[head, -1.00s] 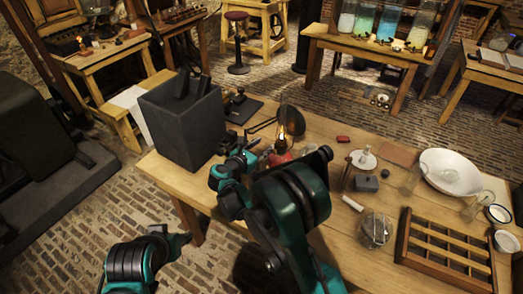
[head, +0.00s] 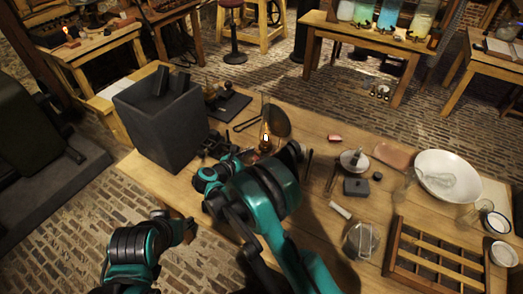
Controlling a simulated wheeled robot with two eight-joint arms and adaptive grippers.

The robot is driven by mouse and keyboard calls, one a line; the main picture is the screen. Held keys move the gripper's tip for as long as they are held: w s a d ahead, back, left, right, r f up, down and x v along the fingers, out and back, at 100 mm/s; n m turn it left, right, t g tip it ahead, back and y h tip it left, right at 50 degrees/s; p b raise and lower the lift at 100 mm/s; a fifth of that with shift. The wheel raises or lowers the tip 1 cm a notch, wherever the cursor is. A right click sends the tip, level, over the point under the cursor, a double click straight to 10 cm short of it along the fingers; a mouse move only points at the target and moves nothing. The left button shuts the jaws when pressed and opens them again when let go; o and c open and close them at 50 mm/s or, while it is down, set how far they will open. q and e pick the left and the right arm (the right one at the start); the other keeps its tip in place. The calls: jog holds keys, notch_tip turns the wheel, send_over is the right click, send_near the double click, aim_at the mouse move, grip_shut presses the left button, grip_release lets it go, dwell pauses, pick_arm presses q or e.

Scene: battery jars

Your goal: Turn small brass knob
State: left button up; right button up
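I cannot make out a small brass knob in the head view. A lit lamp (head: 266,139) with a small flame stands on the wooden table in front of a dark round reflector (head: 277,121). My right arm hides its lower part. My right gripper (head: 217,152) is at the end of the teal arm, over the table to the left of the lamp. Its fingers are small and dark, and I cannot tell whether they are open. My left gripper (head: 186,228) is low at the table's near left edge, away from the lamp. Its fingers are not clear.
A tall dark grey box (head: 165,125) stands on the left of the wooden table (head: 150,180). A white bowl (head: 448,175), a dark block (head: 356,187), a glass jar (head: 361,241) and a slatted wooden rack (head: 437,255) crowd the right side.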

jog(key=shift+s+a+r, duration=0.1)
grip_shut()
dwell(0.3)
jog(key=shift+w+a+n+g+h+b, duration=0.1)
jog(key=shift+w+n+g+h+b, duration=0.1)
jog(key=shift+n+g+h+b, duration=0.75)
jog(key=shift+w+a+n+g+h, duration=0.1)
jog(key=shift+n+g+h, duration=0.15)
jog(key=shift+n, duration=1.1)
jog(key=shift+b, duration=0.3)
